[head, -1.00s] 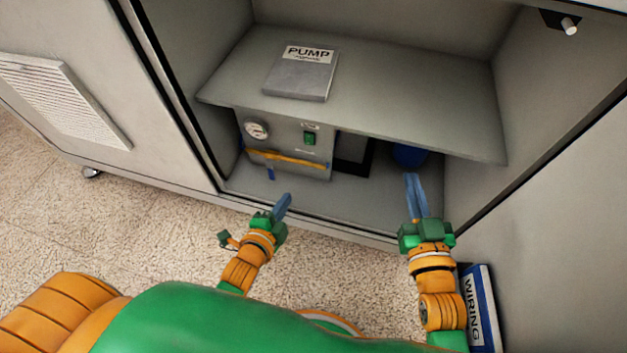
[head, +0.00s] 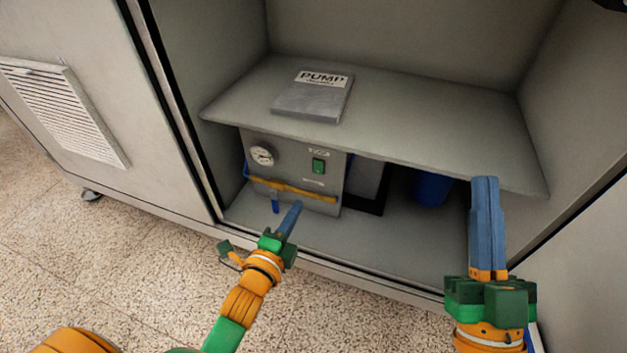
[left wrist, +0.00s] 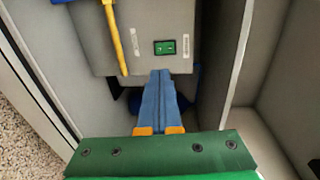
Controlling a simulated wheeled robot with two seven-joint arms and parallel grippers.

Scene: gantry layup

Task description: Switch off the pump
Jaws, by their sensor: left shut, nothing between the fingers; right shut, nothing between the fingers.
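The pump is a grey box (head: 284,156) under the cabinet shelf, with a round gauge at its upper left and a green rocker switch (head: 318,166) at its upper right. The switch also shows in the left wrist view (left wrist: 165,47). My left gripper (head: 296,204) is shut and empty, in front of and below the pump's front; in its wrist view the blue fingertips (left wrist: 160,73) lie just below the switch, apparently apart from it. My right gripper (head: 485,181) is shut and empty, to the right of the pump, its tips overlapping the shelf's edge in view.
A grey shelf (head: 400,130) overhangs the pump and bears a booklet marked PUMP (head: 312,98). A yellow bar (head: 290,186) crosses the pump's lower front. A blue object (head: 430,188) stands under the shelf at right. The cabinet's side wall bounds the right.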

